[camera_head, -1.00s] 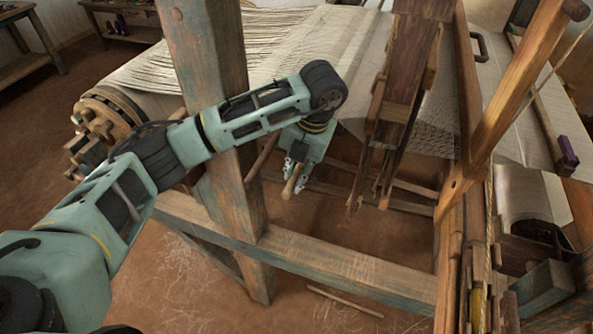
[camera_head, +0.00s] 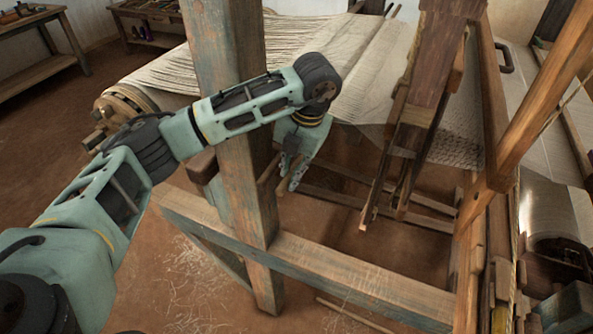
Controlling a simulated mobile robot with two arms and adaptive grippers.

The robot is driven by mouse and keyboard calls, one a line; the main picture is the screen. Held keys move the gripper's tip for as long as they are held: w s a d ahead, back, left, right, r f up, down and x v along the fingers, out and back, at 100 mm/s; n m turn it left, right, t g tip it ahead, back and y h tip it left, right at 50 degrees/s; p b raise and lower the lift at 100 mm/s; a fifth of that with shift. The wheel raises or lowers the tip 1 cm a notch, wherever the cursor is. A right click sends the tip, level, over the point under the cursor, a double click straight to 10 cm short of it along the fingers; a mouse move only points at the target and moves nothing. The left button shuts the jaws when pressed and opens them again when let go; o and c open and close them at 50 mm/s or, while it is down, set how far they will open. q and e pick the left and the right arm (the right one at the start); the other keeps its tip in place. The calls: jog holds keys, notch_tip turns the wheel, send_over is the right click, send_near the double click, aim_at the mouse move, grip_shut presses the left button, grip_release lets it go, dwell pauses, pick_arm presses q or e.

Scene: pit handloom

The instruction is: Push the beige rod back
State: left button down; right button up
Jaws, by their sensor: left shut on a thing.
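The beige rod (camera_head: 281,187) shows only as a short end at my left gripper, just right of the thick wooden post; the fingers and wrist hide most of it. My left gripper (camera_head: 287,185) points down below the woven cloth and is shut on this end. My left arm crosses in front of the post. My right gripper is not in view.
The weathered post (camera_head: 235,110) and a low beam (camera_head: 330,273) stand close to my left arm. Dark hanging wooden parts (camera_head: 408,140) are to the right of the gripper. The cloth (camera_head: 365,85) stretches above and behind it. A thin stick (camera_head: 352,316) lies on the floor.

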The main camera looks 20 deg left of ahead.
pick_arm(q)
jog(key=c, duration=1.6)
grip_release()
jog(key=shift+a, duration=0.35)
jog(key=shift+c, duration=0.2)
jog(key=shift+d, duration=0.15)
jog(key=shift+r, duration=0.1)
notch_tip(320, 180, up, 12)
jog(key=d, duration=0.2)
jog(key=shift+d+f, duration=0.15)
jog(key=shift+f, duration=0.05)
